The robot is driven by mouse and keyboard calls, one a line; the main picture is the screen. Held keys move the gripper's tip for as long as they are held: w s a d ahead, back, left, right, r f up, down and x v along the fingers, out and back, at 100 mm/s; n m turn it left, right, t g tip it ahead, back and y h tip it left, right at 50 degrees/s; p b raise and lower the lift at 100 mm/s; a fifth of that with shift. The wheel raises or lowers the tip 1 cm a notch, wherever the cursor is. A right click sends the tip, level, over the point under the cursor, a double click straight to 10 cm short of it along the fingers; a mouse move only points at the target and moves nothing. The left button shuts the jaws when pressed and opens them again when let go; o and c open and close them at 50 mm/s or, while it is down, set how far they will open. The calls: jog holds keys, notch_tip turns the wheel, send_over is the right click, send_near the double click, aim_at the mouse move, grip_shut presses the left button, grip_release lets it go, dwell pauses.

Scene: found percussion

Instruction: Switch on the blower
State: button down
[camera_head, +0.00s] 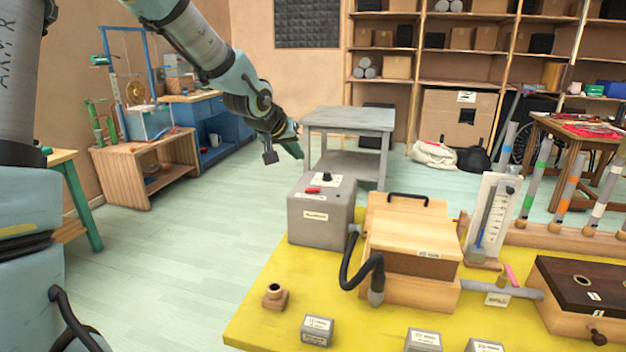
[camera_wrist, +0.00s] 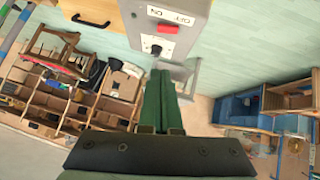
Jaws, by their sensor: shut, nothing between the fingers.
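The blower is a grey box (camera_head: 322,219) on the yellow table, with a red switch (camera_head: 313,190) and a dark knob on a white plate on its top. In the wrist view, the grey box (camera_wrist: 190,42) is at the top, with the red switch (camera_wrist: 167,29) beside an ON/OFF label and the knob (camera_wrist: 155,49) nearer my fingers. Which way the switch is set is too small to tell.
A black hose (camera_head: 362,270) runs from the blower to a wooden box (camera_head: 412,242) with a handle. A small wooden cup (camera_head: 275,297) and grey labelled blocks (camera_head: 317,330) sit near the table's front. A grey side table (camera_head: 350,119) stands behind. Open floor lies left.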

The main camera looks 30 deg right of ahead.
jog(key=shift+f, duration=0.1)
send_over(317, 188)
jog(key=a, duration=0.3)
jog(key=f, duration=0.4)
jog(key=f+p, duration=0.1)
jog(key=f, duration=0.1)
jog(key=shift+s+d+f, duration=0.2)
jog(key=shift+s, duration=0.2)
jog(key=f, duration=0.3)
jog(key=shift+s+d+f+p, duration=0.1)
jog(key=shift+s+d+p, duration=0.05)
jog(key=shift+d+p, duration=0.2)
jog(key=shift+f, duration=0.55)
jog(key=shift+s+d+f+b, duration=0.15)
jog(key=shift+f+b, duration=0.4)
jog(key=shift+b, duration=0.25)
jog(key=shift+r+p, duration=0.25)
jog(key=shift+p, duration=0.05)
